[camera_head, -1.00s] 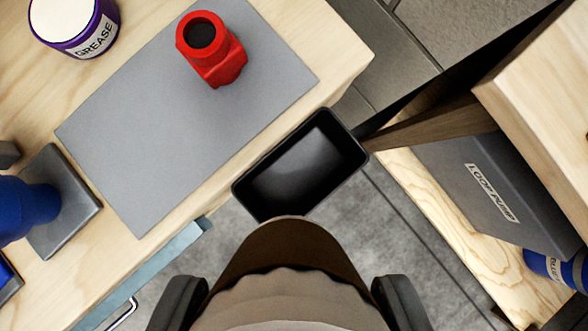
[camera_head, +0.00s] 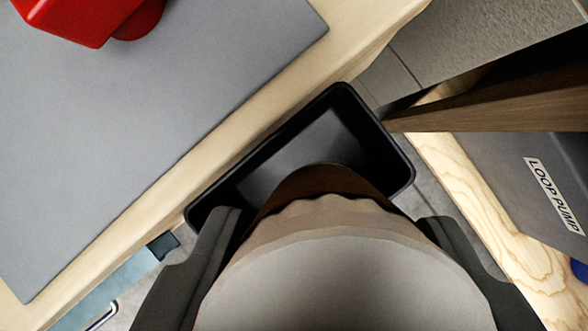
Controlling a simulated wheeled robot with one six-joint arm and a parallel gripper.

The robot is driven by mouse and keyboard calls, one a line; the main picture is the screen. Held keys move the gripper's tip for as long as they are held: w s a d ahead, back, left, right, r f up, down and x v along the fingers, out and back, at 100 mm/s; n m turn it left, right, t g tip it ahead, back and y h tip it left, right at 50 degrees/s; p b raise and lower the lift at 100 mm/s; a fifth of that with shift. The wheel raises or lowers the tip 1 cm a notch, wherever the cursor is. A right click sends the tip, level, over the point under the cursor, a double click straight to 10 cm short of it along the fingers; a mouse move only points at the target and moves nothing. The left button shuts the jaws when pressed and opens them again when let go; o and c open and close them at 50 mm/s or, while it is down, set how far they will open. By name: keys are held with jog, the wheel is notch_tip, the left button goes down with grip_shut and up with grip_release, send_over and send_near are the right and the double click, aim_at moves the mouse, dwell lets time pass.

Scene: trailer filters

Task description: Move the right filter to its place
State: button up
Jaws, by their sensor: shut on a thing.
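My gripper (camera_head: 332,225) is shut on a round filter (camera_head: 335,275) with a pale grey top, a wavy rim and a dark brown far side. The filter fills the lower middle of the view, between my two dark fingers. An open black bin (camera_head: 385,118) lies beyond and below it, beside the table edge. The filter covers the near part of the bin in the picture. The height of the filter above the bin is hard to tell.
A wooden table with a grey mat (camera_head: 150,120) is at left, with a red fitting (camera_head: 75,15) on it at the top left. At right are a wooden board (camera_head: 500,118) and a dark box labelled LOOP PUMP (camera_head: 490,170). Grey floor shows between.

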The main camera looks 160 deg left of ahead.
jog(key=shift+f, duration=1.25)
jog(key=o, duration=1.1)
jog(key=v, duration=1.7)
jog(key=shift+s+r, duration=0.15)
jog(key=shift+s, duration=0.1)
